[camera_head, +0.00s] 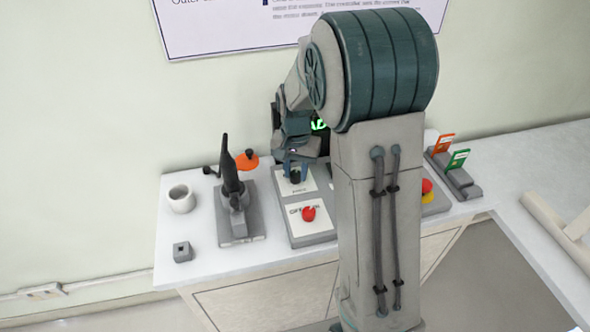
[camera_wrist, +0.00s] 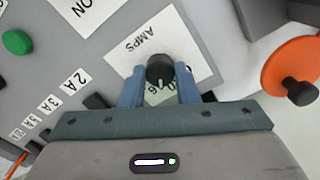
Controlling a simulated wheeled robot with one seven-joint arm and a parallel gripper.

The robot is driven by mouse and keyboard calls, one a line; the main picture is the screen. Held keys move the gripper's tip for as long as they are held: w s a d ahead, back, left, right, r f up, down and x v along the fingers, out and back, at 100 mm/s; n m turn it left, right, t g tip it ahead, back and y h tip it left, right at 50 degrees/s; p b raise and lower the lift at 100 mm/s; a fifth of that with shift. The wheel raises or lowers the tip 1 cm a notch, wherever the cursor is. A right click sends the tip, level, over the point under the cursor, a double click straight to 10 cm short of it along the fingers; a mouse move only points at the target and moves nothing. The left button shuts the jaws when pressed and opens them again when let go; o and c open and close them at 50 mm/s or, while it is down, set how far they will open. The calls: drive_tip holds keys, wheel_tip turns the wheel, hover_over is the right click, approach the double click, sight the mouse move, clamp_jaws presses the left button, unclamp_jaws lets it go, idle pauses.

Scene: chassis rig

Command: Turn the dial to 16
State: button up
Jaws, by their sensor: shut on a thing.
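The dial (camera_wrist: 160,68) is a round black knob on a white plate (camera_wrist: 128,48) marked "AMPS" in the wrist view. A small greenish readout beside the knob shows partly, but its figures are too small and covered to read surely. My gripper (camera_wrist: 160,88) has its two blue fingers on either side of the knob, shut on it. In the head view the dial (camera_head: 295,177) is a dark knob on the panel (camera_head: 312,238), with my gripper (camera_head: 295,168) right above it, pointing down.
A red button (camera_head: 308,213) sits in front of the dial. An orange disc with a black knob (camera_wrist: 300,90) stands close by. A black-handled device (camera_head: 232,190), a white cup (camera_head: 181,199) and a small grey block (camera_head: 182,251) are at the left.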

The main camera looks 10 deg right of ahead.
sight(296, 174)
drive_tip(key=shift+m, duration=1.3)
drive_tip(key=o, duration=1)
drive_tip(key=shift+c, duration=0.2)
drive_tip(key=shift+r, duration=0.15)
wheel_tip(296, 174, up, 14)
drive_tip(key=shift+f, duration=0.2)
